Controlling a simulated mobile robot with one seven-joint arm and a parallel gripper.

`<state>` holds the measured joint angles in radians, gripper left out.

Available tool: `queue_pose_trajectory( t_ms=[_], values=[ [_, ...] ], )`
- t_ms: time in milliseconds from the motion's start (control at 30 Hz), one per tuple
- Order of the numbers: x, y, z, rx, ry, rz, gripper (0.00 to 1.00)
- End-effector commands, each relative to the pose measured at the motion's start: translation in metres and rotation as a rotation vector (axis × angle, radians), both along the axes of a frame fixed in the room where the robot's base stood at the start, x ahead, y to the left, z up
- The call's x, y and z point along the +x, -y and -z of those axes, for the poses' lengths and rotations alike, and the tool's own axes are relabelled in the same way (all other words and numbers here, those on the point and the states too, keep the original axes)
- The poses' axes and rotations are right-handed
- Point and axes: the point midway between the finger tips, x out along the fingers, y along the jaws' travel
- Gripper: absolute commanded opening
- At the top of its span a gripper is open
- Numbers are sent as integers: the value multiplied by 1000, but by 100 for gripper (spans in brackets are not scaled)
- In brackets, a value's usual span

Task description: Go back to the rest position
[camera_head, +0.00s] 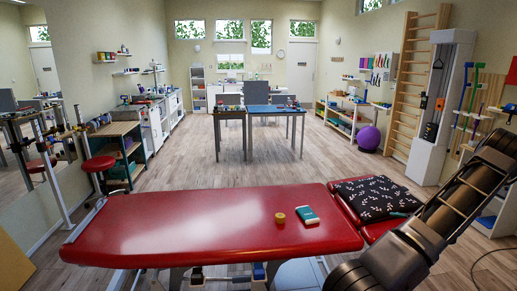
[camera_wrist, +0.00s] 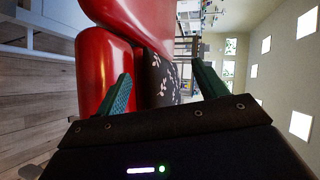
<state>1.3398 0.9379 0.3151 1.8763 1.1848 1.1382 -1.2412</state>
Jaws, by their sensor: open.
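My gripper (camera_wrist: 162,82) is open in the wrist view, with its two green fingers apart and nothing between them. Behind the fingers the wrist view shows the red treatment table (camera_wrist: 100,68) and the dark patterned pillow (camera_wrist: 160,72), turned sideways. In the head view my arm (camera_head: 440,225) reaches in from the right, in front of the right end of the table. The fingers cannot be made out clearly there.
The red treatment table (camera_head: 190,225) spans the foreground.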

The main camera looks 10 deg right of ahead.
Motion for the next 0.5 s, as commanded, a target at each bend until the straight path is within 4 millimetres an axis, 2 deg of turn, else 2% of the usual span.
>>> queue_pose_trajectory(
  t_ms=[33, 200, 500],
  values=[
    [8, -14, -16, -20, -21, -41, 71],
    [24, -59, -57, -72, -97, -159, 71],
    [38, -140, -125, -184, -227, -336, 71]
  ],
)
